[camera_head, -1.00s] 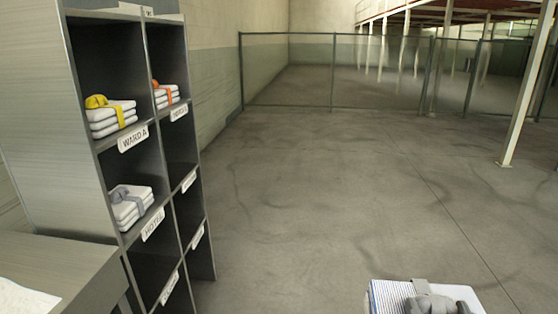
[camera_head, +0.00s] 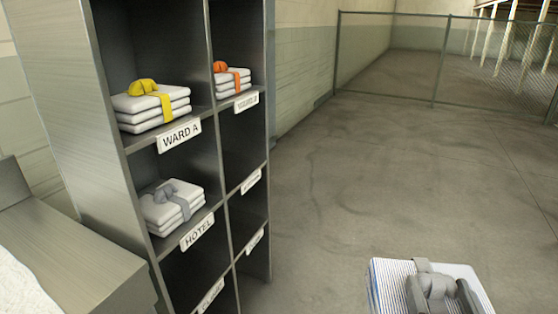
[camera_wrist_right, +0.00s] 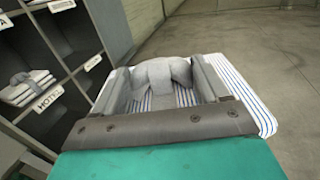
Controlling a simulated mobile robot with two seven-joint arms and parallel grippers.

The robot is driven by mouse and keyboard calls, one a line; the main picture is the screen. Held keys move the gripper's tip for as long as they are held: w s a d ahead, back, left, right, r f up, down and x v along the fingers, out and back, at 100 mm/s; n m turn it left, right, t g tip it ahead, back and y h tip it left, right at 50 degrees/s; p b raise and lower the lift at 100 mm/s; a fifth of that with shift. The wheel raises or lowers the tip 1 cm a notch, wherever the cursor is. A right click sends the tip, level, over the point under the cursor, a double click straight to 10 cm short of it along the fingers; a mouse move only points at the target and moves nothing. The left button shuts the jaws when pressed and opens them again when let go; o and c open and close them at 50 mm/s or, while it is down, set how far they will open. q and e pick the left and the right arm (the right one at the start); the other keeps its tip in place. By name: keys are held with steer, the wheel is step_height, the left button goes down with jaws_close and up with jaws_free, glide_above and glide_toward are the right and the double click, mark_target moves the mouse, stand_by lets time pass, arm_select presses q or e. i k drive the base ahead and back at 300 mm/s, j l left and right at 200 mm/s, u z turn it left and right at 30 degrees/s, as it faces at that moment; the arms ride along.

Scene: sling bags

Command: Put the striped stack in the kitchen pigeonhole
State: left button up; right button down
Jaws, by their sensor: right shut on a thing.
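The striped stack (camera_head: 394,284), white with blue stripes and a grey band with a knot, is at the bottom right of the head view. My right gripper (camera_head: 440,290) is shut on the grey knot on top of it. In the right wrist view the stack (camera_wrist_right: 252,100) lies beyond the jaws, and the gripper (camera_wrist_right: 165,88) grips the grey knot. The pigeonhole shelf (camera_head: 100,150) stands to the left, apart from the stack. Readable labels are WARD A (camera_head: 180,135) and HOTEL (camera_head: 197,232); the others are too small or angled to read. My left gripper is not in view.
White stacks with a yellow band (camera_head: 150,112), an orange band (camera_head: 232,88) and a grey band (camera_head: 165,215) sit in compartments. A metal counter (camera_head: 85,255) adjoins the shelf at left. Open floor (camera_head: 400,180) reaches to a mesh fence (camera_head: 470,60).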

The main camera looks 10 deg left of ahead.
mark_target(226, 169)
steer(key=i+l+u, duration=0.2)
steer(key=u, duration=0.25)
steer(key=i+l+u, duration=0.55)
steer(key=l+u, duration=0.15)
steer(key=u, duration=0.15)
steer(key=i+l+u, duration=0.15)
steer(key=l+u, duration=1.1)
steer(key=l, duration=0.15)
steer(key=l+u, duration=0.3)
steer(key=l, duration=0.4)
steer(key=i+l, duration=0.2)
steer(key=i, duration=0.2)
